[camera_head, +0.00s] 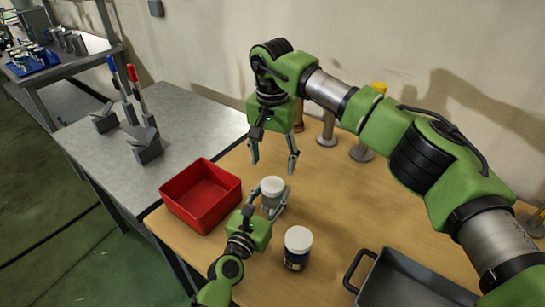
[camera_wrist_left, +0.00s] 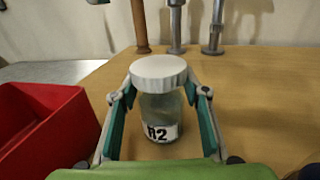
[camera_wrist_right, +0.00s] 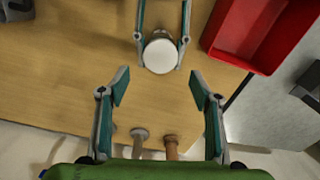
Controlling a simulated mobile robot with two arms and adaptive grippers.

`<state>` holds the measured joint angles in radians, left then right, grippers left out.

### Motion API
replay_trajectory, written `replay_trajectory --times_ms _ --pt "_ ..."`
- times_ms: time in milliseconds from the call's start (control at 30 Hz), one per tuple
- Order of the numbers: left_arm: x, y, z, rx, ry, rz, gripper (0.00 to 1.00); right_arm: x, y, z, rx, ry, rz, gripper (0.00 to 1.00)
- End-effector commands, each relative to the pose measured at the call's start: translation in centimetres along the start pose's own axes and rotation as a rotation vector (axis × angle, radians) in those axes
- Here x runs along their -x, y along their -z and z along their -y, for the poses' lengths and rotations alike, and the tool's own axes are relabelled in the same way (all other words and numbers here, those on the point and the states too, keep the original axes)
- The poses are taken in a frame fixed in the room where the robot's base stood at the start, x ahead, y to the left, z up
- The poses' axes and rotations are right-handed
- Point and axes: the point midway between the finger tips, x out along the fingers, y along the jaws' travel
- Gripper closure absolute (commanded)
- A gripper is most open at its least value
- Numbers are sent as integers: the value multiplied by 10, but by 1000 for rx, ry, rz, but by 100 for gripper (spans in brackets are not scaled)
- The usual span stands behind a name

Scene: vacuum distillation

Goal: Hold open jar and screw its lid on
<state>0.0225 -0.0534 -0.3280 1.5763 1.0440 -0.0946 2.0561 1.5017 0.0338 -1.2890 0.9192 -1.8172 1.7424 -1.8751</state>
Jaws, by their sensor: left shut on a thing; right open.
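A clear glass jar (camera_wrist_left: 158,122) with a dark-on-white label stands upright between the fingers of my left gripper (camera_head: 272,204), which is shut on it. A white lid (camera_head: 272,185) sits on the jar's mouth; it also shows in the left wrist view (camera_wrist_left: 158,72) and from above in the right wrist view (camera_wrist_right: 160,56). I cannot tell whether its thread is engaged. My right gripper (camera_head: 273,165) is open and empty, pointing down, above and slightly behind the lid. Its fingers stand apart in the right wrist view (camera_wrist_right: 158,86), with the lid beyond their tips.
A red bin (camera_head: 190,219) stands left of the held jar. A second white-lidded jar (camera_head: 296,259) with dark contents stands at the front right, near a dark tray (camera_head: 405,285). Metal posts (camera_head: 327,130) stand along the back. Clear wood lies right of the held jar.

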Motion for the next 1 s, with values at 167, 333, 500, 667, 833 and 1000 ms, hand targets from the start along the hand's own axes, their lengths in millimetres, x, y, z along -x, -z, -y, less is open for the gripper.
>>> replay_trajectory --times_ms 167,333,500,667,833,1000 --pt "0 0 0 0 0 1 100 4 0 1 143 0 17 42" --pt "0 0 0 0 0 1 100 4 0 1 182 0 22 42" --pt "0 0 0 0 0 1 100 4 0 1 181 0 21 42" --pt "0 0 0 0 0 1 100 1 0 1 180 0 22 42" --pt "0 0 0 0 0 1 100 -19 -1 1 179 -1 25 42" --pt "0 0 0 0 0 1 100 -47 -2 0 179 -1 24 42"
